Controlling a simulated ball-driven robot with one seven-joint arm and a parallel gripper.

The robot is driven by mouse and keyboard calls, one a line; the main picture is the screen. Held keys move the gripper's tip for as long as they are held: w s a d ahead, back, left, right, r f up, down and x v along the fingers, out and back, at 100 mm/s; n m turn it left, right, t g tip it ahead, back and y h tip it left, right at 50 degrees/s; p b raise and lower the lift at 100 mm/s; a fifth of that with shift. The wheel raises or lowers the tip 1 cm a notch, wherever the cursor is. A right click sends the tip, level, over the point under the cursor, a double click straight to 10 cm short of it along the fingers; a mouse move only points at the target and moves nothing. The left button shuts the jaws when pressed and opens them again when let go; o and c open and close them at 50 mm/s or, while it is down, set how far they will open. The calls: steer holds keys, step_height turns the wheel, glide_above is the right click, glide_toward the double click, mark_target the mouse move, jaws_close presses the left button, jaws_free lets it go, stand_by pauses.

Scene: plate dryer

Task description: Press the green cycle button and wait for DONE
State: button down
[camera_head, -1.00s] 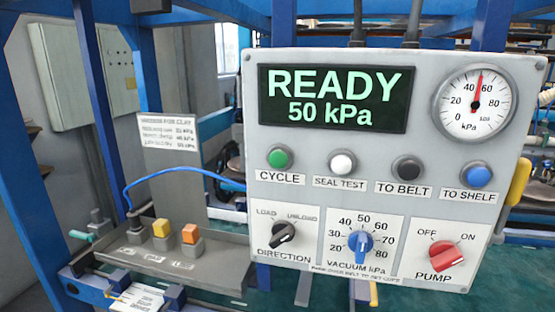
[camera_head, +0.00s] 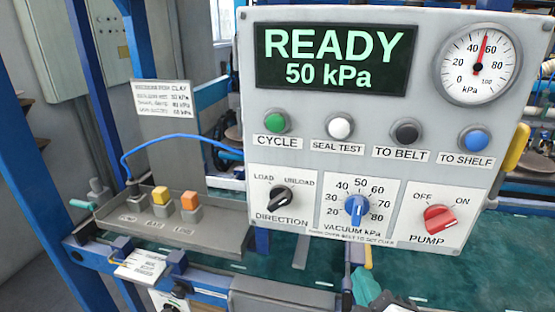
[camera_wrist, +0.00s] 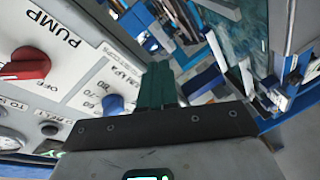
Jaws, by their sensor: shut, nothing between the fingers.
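The green CYCLE button (camera_head: 277,122) is the leftmost in the row on the grey control panel (camera_head: 400,50). The dark display (camera_head: 332,60) above it reads READY and 50 kPa. My gripper (camera_head: 367,287) shows as teal fingers at the bottom of the head view, below the panel and apart from the green button. In the wrist view my gripper (camera_wrist: 158,85) has its dark green fingers together, with nothing between them. The green button is not seen in the wrist view.
White SEAL TEST (camera_head: 340,127), black TO BELT (camera_head: 405,132) and blue TO SHELF (camera_head: 473,138) buttons share the row. Below are the direction knob (camera_head: 279,198), blue vacuum knob (camera_head: 356,208) and red pump knob (camera_head: 439,219). A tray (camera_head: 205,228) with colored blocks sits left.

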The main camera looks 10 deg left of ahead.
steer(key=s+a+r+n+t+y, duration=0.2)
steer(key=s+a+r+n+y, duration=0.2)
steer(key=a+r, duration=0.3)
steer(key=s+a+r+n+t+y, duration=0.2)
steer(key=s+a+r+n+y, duration=0.2)
steer(key=r, duration=1)
steer(key=a+n+y, duration=0.2)
steer(key=a+n, duration=0.1)
steer(key=shift+s+a+r, duration=0.2)
steer(key=shift+a+r, duration=0.15)
steer(key=shift+r, duration=0.05)
steer(key=shift+w, duration=0.15)
glide_toward(276, 122)
steer(key=shift+w+a+r+p, duration=0.15)
steer(key=shift+w+a+r, duration=0.3)
steer(key=shift+a+r, duration=0.25)
steer(key=shift+w+a+r+p, duration=0.1)
steer(key=shift+w+a+r, duration=0.35)
steer(key=shift+a+r, duration=0.25)
steer(key=shift+w+a+r+p, duration=0.15)
steer(key=shift+w+a+r, duration=0.35)
steer(key=shift+a, duration=0.3)
steer(key=shift+w+r, duration=0.1)
steer(key=shift+w, duration=0.25)
